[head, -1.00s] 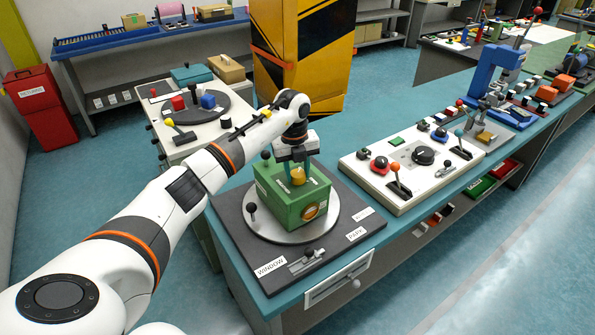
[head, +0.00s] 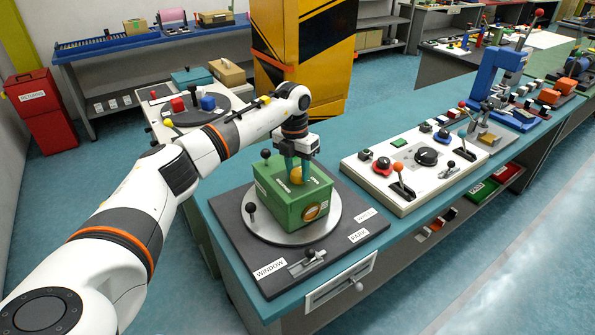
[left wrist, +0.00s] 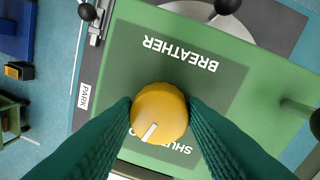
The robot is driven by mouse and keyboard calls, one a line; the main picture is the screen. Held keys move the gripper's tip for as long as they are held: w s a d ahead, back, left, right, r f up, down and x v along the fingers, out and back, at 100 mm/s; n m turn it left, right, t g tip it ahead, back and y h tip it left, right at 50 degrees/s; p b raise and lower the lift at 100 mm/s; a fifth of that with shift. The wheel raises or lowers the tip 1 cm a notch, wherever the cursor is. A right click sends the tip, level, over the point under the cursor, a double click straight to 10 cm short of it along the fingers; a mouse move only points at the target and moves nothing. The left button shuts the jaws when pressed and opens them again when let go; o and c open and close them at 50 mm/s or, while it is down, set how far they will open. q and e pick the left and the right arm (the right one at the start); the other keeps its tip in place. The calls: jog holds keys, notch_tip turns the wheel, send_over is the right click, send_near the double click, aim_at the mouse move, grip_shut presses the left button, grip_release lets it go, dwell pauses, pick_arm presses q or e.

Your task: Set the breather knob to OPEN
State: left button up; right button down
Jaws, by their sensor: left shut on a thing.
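The breather knob (left wrist: 159,112) is a round yellow knob with a white pointer line, on top of a green box (head: 290,205). In the left wrist view the pointer line aims to the lower left. The knob also shows in the head view (head: 297,175). My left gripper (left wrist: 160,108) is shut on the knob, one dark green finger on each side. The box top reads BREATHER, upside down in the wrist view. A SHUT label there is partly covered, and another label at the knob's left is mostly hidden by a finger. My right gripper is out of view.
The green box stands on a round grey plate (head: 257,228) on a dark board with WINDOW and PARK labels. A black-knobbed lever (head: 251,211) stands beside the box. A white control panel (head: 378,190) with levers is to the right on the teal bench.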

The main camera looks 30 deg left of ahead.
aim_at(296, 170)
pick_arm(q)
jog(key=m+b, duration=0.1)
jog(key=m, duration=0.5)
jog(key=shift+w+r, duration=0.1)
jog(key=shift+w, duration=0.05)
dwell(0.6)
jog(key=o, duration=1)
jog(key=shift+c, duration=0.2)
jog(key=shift+a+r, duration=0.1)
jog(key=shift+r, duration=0.3)
notch_tip(296, 170, up, 11)
jog(key=b, duration=0.2)
jog(key=shift+w+a+b, duration=0.2)
jog(key=shift+a+b, duration=0.1)
jog(key=shift+b, duration=0.1)
jog(key=shift+s, duration=0.1)
